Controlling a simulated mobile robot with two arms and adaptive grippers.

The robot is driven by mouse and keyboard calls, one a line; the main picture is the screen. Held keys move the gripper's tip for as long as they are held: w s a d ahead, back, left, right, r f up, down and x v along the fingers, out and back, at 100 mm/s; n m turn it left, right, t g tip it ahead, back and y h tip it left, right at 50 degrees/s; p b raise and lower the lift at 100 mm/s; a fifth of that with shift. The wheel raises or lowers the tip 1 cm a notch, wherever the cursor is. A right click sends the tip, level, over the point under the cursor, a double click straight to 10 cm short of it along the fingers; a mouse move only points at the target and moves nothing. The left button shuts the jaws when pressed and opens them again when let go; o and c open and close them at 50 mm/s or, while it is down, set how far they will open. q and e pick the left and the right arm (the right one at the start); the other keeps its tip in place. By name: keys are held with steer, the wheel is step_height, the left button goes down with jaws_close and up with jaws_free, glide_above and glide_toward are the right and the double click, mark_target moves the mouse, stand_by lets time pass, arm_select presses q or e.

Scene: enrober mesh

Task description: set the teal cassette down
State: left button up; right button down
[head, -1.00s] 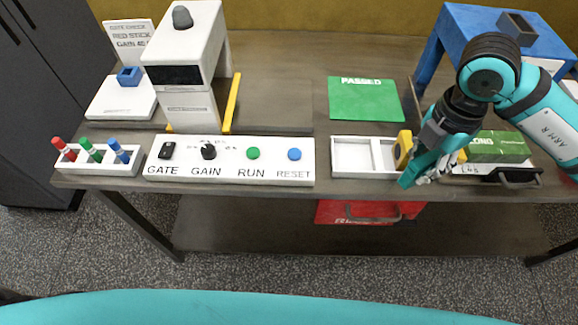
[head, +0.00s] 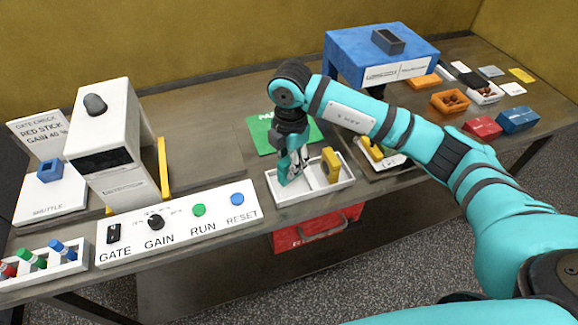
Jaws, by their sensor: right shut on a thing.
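My right gripper (head: 294,165) comes down over the left part of a white two-part tray (head: 318,194). It is shut on the teal cassette (head: 284,169), which stands roughly upright with its lower end inside that left compartment. I cannot tell whether the cassette touches the tray floor. A yellow cassette (head: 331,165) stands in the right compartment, apart from the gripper. My left gripper is not in view.
A green mat (head: 262,136) lies behind the tray, partly hidden by my arm. A white control panel (head: 180,226) is to the left. A blue stand (head: 345,62) is behind my right arm. A red bin (head: 312,232) hangs below the table edge.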

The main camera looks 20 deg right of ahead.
steer(key=shift+f+p, duration=0.8)
steer(key=shift+f, duration=0.75)
steer(key=shift+w+f, duration=0.1)
steer(key=shift+f, duration=0.25)
steer(key=c, duration=1.1)
jaws_free()
